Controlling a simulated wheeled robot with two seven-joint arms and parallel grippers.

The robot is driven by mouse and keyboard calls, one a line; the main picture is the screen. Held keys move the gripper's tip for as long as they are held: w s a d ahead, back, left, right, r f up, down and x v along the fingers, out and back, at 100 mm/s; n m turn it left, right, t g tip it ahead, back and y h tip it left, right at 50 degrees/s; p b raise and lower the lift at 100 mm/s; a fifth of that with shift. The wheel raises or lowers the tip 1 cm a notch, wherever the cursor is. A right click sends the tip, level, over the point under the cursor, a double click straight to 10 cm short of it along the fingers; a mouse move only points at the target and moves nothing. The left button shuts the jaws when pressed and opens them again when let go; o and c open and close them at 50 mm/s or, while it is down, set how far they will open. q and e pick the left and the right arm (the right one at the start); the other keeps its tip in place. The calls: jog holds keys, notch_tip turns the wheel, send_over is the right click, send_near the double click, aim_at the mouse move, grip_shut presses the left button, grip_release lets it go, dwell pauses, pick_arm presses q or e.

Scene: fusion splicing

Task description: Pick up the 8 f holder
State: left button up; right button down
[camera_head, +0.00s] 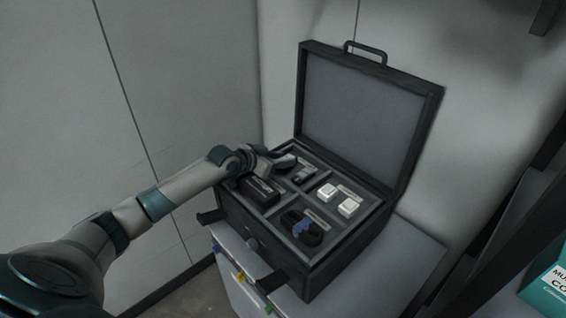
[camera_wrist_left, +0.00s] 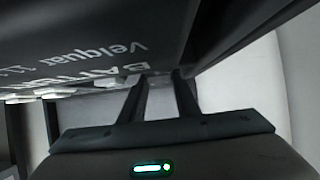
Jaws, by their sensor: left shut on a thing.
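My left gripper (camera_head: 282,160) reaches from the left over the back left part of the open black case (camera_head: 340,262). It is shut on a small dark grey item (camera_head: 303,173) in the back compartment, which I take to be the 8 f holder. No label on it can be read, and the gripper hides part of it. In the left wrist view, the two fingers (camera_wrist_left: 158,76) stand slightly apart, and what lies between them is too dark to make out. My right gripper is not in view.
A black battery box (camera_head: 260,190) sits just in front of the gripper; its lettering (camera_wrist_left: 90,55) fills the wrist view. The raised lid (camera_head: 366,110) stands behind.

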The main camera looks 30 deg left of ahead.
pick_arm(q)
jog(key=shift+r, duration=0.5)
jog(key=shift+d+r+b, duration=0.25)
jog(key=shift+r+b, duration=0.55)
jog(key=shift+r, duration=0.45)
jog(key=s+d+r+b, duration=0.3)
jog(key=d+r, duration=0.3)
jog(key=d, duration=0.4)
jog(key=shift+s+d+r, duration=0.2)
jog(key=shift+d+r, duration=0.15)
jog(key=shift+r, duration=0.05)
